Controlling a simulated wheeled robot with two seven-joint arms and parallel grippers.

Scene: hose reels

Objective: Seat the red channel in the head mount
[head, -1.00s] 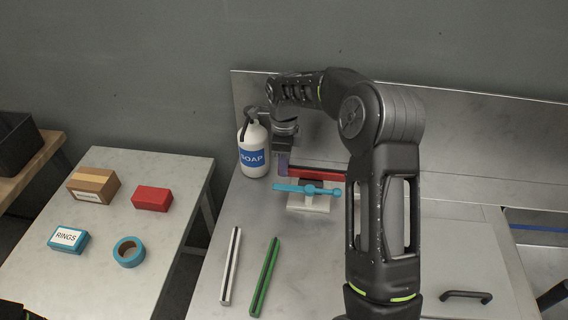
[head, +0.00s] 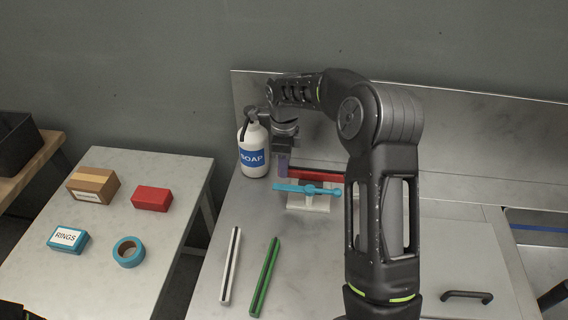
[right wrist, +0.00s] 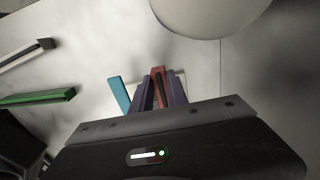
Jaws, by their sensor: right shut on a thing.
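The red channel (head: 316,175) is held by its left end in my right gripper (head: 283,170), over or just behind the head mount. The mount has a pale base (head: 310,206) and a light-blue bar (head: 297,188) across its front. In the right wrist view the purple fingers (right wrist: 161,88) are shut around the red channel (right wrist: 158,76), and the light-blue bar (right wrist: 119,95) stands beside them. I cannot tell whether the channel touches the mount, since the bar and my arm hide part of it.
A soap bottle (head: 253,158) stands close to the left of my right gripper. A white channel (head: 231,266) and a green channel (head: 265,276) lie on the bench in front. A side table at left holds boxes and a blue tape roll (head: 128,252). A metal panel stands behind.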

